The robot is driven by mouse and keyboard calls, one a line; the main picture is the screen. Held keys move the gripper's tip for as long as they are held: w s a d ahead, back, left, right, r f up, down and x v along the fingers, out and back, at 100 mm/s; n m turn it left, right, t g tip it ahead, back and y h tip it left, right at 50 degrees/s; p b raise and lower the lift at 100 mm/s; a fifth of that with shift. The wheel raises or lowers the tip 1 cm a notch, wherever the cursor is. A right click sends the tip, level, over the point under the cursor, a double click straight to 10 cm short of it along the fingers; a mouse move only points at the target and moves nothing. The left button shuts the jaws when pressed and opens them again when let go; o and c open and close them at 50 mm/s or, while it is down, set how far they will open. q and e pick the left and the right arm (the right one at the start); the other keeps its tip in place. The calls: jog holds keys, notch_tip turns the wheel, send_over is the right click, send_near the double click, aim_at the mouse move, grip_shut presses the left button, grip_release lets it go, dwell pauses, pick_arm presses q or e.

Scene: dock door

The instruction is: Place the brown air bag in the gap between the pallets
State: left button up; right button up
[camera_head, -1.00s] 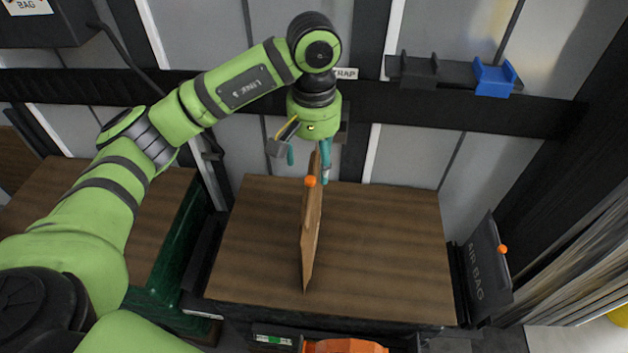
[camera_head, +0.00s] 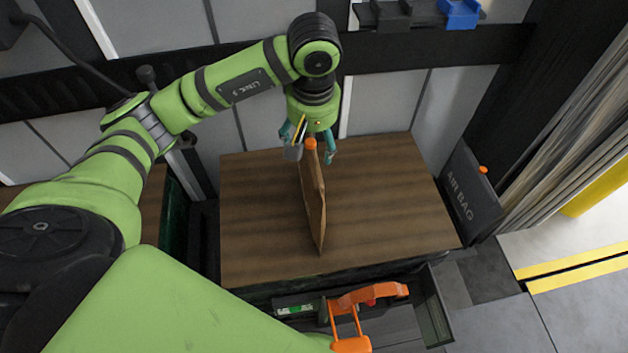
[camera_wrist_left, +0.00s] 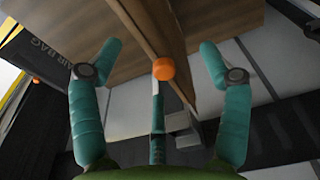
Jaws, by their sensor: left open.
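The brown air bag (camera_head: 313,205) stands on edge on the wooden top of the middle pallet (camera_head: 390,205), thin side towards me, with an orange valve cap (camera_head: 311,143) at its upper end. My left gripper (camera_head: 310,150) is open at that end, its teal fingers spread. In the left wrist view the bag (camera_wrist_left: 152,32) and cap (camera_wrist_left: 163,69) lie between the spread fingers; I cannot tell whether they touch. The dark gap (camera_head: 203,235) lies left of the middle pallet, beside the left pallet (camera_head: 155,205), which my arm partly hides. My right gripper is out of view.
A tray with an orange-handled tool (camera_head: 368,295) is at the front. A dark rail with a blue bracket (camera_head: 460,13) runs behind. A curtain hangs at right.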

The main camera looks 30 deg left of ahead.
pick_arm(q)
jog(key=shift+w+f+p, duration=0.25)
jog(key=shift+f+p, duration=0.5)
jog(key=shift+f, duration=0.5)
jog(key=f+p, duration=0.1)
jog(key=f, duration=0.2)
jog(key=shift+w+f+p, duration=0.2)
jog(key=shift+f+p, duration=0.1)
jog(key=shift+p, duration=0.05)
jog(key=shift+a+f, duration=0.1)
jog(key=shift+f, duration=0.35)
jog(key=shift+w, duration=0.1)
jog(key=c, duration=1.3)
grip_shut()
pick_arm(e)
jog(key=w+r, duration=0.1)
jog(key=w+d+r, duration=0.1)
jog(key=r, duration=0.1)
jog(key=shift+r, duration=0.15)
